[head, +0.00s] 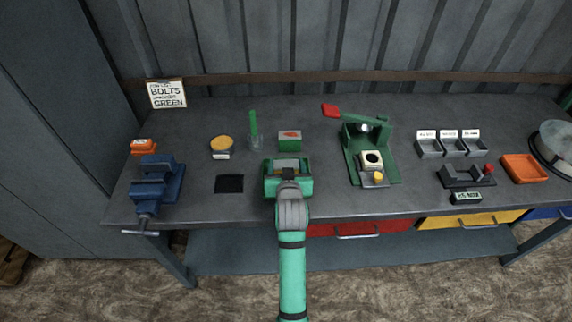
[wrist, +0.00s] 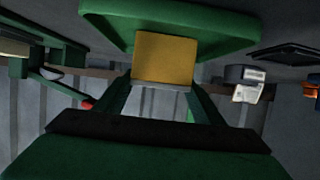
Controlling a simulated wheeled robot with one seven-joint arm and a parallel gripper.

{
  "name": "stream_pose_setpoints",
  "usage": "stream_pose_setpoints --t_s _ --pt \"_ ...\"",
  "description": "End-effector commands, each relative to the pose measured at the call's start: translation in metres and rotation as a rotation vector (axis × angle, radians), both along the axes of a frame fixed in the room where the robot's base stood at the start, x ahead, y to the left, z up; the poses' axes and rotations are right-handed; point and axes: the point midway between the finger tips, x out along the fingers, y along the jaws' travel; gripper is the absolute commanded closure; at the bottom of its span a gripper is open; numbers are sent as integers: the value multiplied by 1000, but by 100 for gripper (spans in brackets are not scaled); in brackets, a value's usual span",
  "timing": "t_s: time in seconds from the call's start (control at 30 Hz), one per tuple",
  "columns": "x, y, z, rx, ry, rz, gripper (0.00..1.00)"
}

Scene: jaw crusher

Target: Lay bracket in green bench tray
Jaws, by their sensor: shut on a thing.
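The green bench tray (head: 268,190) lies near the front edge of the bench, left of the middle. In the wrist view its green underside or wall (wrist: 230,25) spans the top. My gripper (head: 288,172) is over the tray in the head view, and its fingers also show in the wrist view (wrist: 162,95). It is shut on a flat yellow-tan piece, which I take as the bracket (wrist: 165,57). The bracket is seen against the tray; whether it touches the tray floor cannot be told. My wrist hides part of the tray in the head view.
A green press (head: 375,150) is to the right. A black mat (head: 229,184), an orange-filled dish (head: 221,146) and a blue vise (head: 155,182) are to the left. An orange tray (head: 525,168) lies far right.

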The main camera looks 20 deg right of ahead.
Motion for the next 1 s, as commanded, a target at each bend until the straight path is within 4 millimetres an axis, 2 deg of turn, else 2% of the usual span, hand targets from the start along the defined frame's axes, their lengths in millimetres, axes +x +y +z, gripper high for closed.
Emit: stream_pose_setpoints --t_s 0.03,0.07,0.1,0.13,0.47,0.57,1.0 --pt "0 0 0 -1 -3 0 81" --pt "0 0 -2 0 1 0 33" --pt "0 0 -2 0 1 0 23" --pt "0 0 -2 0 1 0 19" --pt "0 1 1 -1 0 1 19" --pt "-6 3 4 1 1 1 19" --pt "-78 23 35 0 1 1 19"
